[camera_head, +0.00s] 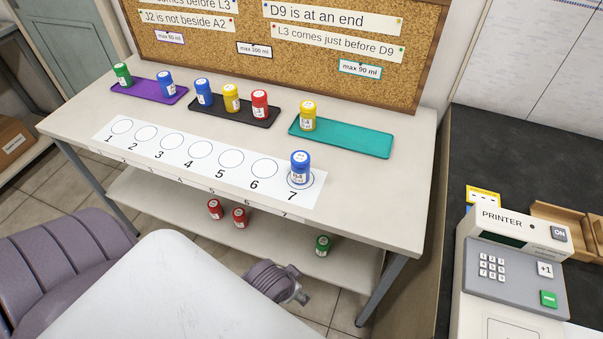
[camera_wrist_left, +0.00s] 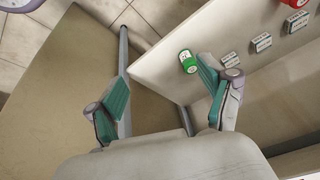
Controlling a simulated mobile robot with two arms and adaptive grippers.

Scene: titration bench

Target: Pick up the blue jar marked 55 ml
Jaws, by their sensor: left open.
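Three blue jars show in the head view: one on the purple tray (camera_head: 166,83), one at the left of the black tray (camera_head: 204,93), and one on circle 7 of the number strip (camera_head: 300,168). The circle 7 jar's label seems to read 64; the labels on the other two are too small to read, so I cannot tell which is 55 ml. My left gripper (camera_wrist_left: 163,72) is open and empty in the left wrist view, with its fingers spread. A green jar (camera_wrist_left: 187,62) shows beside its right finger. No blue jar is in that view. My right gripper is not seen.
A yellow and a red jar share the black tray (camera_head: 240,115); a yellow jar stands on the teal tray (camera_head: 350,140). Circles 1 to 6 are empty. Red and green jars stand on the lower shelf (camera_head: 180,210). A corkboard (camera_head: 230,45) rises behind; a printer (camera_head: 510,270) stands right.

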